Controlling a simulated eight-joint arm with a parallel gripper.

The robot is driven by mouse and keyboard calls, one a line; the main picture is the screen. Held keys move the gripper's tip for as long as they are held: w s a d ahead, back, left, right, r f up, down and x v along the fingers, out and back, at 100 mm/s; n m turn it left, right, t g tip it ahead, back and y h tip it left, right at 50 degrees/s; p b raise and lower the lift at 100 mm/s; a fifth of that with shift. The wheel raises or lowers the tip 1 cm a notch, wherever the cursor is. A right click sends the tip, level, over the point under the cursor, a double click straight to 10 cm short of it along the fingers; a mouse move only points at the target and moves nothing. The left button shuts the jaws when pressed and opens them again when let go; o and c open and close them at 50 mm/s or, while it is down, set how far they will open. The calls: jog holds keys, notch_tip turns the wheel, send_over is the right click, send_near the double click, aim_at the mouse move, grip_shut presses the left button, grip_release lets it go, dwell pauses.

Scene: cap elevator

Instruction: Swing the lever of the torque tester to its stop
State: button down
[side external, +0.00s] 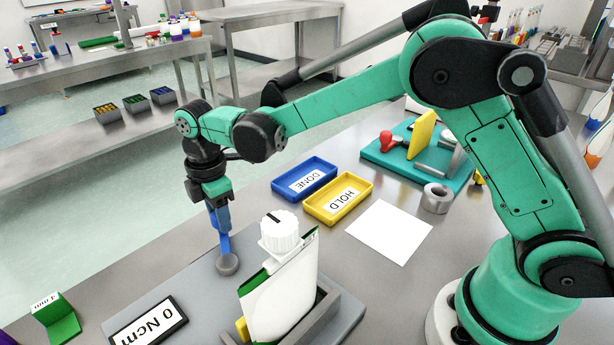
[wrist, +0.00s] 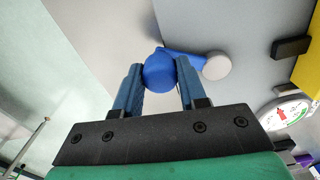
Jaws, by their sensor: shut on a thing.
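The torque tester has a grey base plate (side external: 185,280) with a display reading "0 Ncm" (side external: 150,322). Its blue lever (side external: 224,246) runs from a round grey pivot (side external: 228,263) up to my gripper (side external: 215,214). In the wrist view the lever's blue knob (wrist: 159,74) sits between the two blue fingers of my gripper (wrist: 158,80), which is shut on it. The lever arm (wrist: 186,55) points right to the grey pivot (wrist: 217,65). A dark block (wrist: 291,47) stands on the plate right of the pivot; I cannot tell whether it is the stop.
A blue DONE tray (side external: 304,179), yellow HOLD tray (side external: 338,198) and white sheet (side external: 390,232) lie behind. A green block (side external: 57,318) is at front left.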

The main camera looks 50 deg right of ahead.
jog(key=shift+a, duration=0.1)
jog(key=shift+c, duration=2.4)
grip_release()
jog(key=shift+r, duration=0.1)
jog(key=shift+r, duration=2.75)
jog(key=shift+r, duration=0.1)
jog(key=s+d+r+m+t, duration=0.3)
jog(key=s+d+m+t, duration=0.4)
jog(key=s+d+m, duration=0.6)
jog(key=m, duration=0.3)
jog(key=shift+s+m, duration=0.25)
jog(key=shift+m, duration=0.05)
